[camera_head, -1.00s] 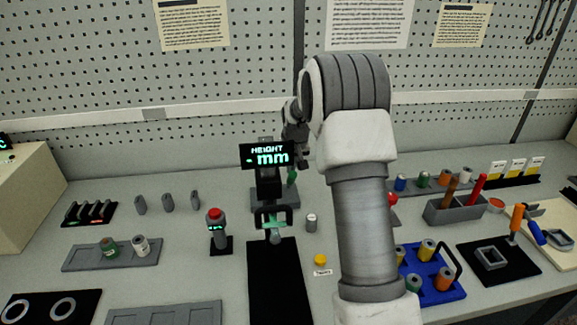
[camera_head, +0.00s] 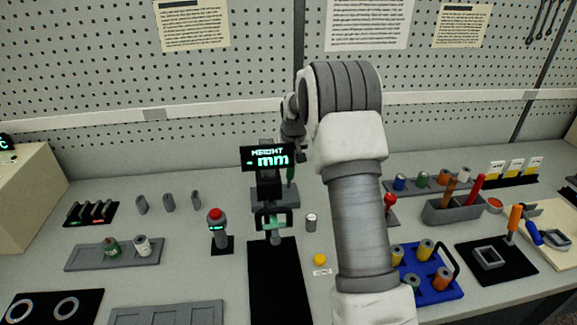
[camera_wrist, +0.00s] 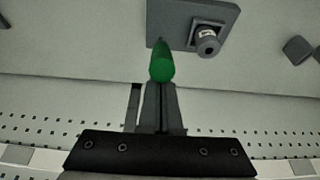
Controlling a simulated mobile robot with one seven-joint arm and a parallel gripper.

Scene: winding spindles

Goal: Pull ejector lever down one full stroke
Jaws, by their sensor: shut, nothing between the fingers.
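The ejector lever shows as a green handle (camera_head: 290,174) beside the dark winding device (camera_head: 268,185), right of its post. In the wrist view the green handle (camera_wrist: 162,65) lies straight ahead of the fingertips, its rounded end toward me. My gripper (camera_wrist: 160,88) is shut with nothing between its fingers. Its tips are right at the handle's end; I cannot tell whether they touch it. In the head view my gripper (camera_head: 292,140) is small and dark behind the display, its tips partly hidden. A display (camera_head: 267,158) reading "HEIGHT - mm" stands in front.
A red-topped button post (camera_head: 216,230) stands left of the device, and a small grey cylinder (camera_head: 311,222) right of it. A black mat (camera_head: 278,285) lies in front. A blue spool tray (camera_head: 440,292) is at right, partly behind my arm. The pegboard wall (camera_head: 100,70) rises behind.

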